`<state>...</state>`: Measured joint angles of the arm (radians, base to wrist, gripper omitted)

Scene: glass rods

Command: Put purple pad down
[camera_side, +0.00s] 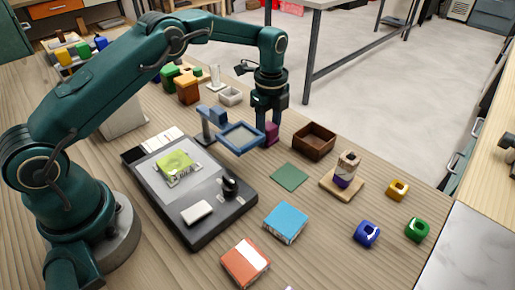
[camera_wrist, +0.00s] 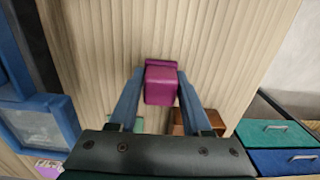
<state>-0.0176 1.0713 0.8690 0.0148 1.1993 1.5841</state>
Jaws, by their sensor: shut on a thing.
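The purple pad (camera_side: 272,132) is a small purple block at the lower end of my gripper (camera_side: 268,121), near the middle of the table. In the wrist view the pad (camera_wrist: 161,87) sits between the two blue fingertips of my gripper (camera_wrist: 161,82), which are shut on its sides. Bare wood shows around and beyond it. I cannot tell whether its underside touches the table. In the side view the gripper points straight down and hides part of the pad.
A blue square frame (camera_side: 221,139) on a stand is close on the left of the pad. An open brown box (camera_side: 302,143) is close on its right. A green mat (camera_side: 290,177) and a wooden board (camera_side: 327,184) with a banded cylinder (camera_side: 347,168) lie nearer the camera.

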